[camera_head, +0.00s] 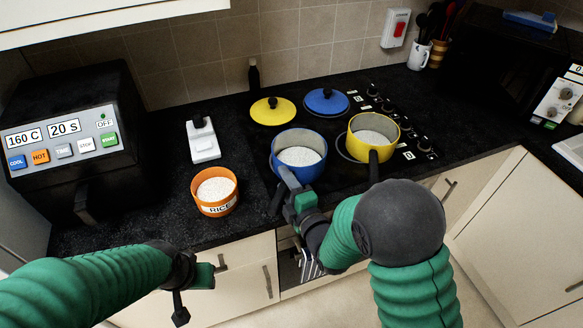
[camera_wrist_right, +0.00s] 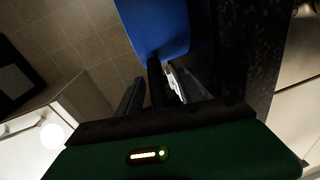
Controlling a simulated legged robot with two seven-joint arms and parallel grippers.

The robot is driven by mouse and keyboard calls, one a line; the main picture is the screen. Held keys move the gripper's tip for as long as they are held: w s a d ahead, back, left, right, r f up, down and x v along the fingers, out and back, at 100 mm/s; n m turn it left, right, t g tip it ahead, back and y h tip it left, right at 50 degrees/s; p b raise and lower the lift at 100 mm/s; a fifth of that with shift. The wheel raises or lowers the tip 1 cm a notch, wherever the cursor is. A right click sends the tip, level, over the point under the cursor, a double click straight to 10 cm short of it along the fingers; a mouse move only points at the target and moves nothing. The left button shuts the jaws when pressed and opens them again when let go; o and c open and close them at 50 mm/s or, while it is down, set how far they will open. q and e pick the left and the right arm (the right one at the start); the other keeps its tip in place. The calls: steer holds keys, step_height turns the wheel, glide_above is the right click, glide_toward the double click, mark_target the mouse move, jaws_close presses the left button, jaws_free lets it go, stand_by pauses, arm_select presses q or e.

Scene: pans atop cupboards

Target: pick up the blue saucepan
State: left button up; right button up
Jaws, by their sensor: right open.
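The blue saucepan (camera_head: 284,165), with white contents like rice, stands on the black hob in the head view. My right gripper (camera_head: 279,188) is open at its near side, where the handle would be. In the right wrist view, the blue pan wall (camera_wrist_right: 157,28) fills the top, and a dark handle (camera_wrist_right: 155,82) runs down between the two open fingers. Whether the fingers touch the handle is not clear. My left gripper (camera_head: 190,290) hangs low in front of the cupboards, away from the pan; its jaw opening is hard to make out.
A yellow saucepan (camera_head: 362,148) stands close on the right, its handle toward me. Yellow (camera_head: 272,111) and blue (camera_head: 326,101) lids lie behind. An orange rice bowl (camera_head: 215,204) and a white scale-like device (camera_head: 203,144) are left. A black oven-like appliance (camera_head: 75,180) stands far left.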

steer(key=shift+w+a, duration=0.2)
steer(key=shift+w, duration=0.4)
steer(key=shift+w+d, duration=0.15)
steer(key=shift+d, duration=0.6)
steer(key=shift+c, duration=0.3)
steer(key=c, duration=0.5)
steer(key=shift+a, duration=0.4)
jaws_close()
steer(key=shift+a, duration=0.15)
steer(key=shift+d, duration=0.3)
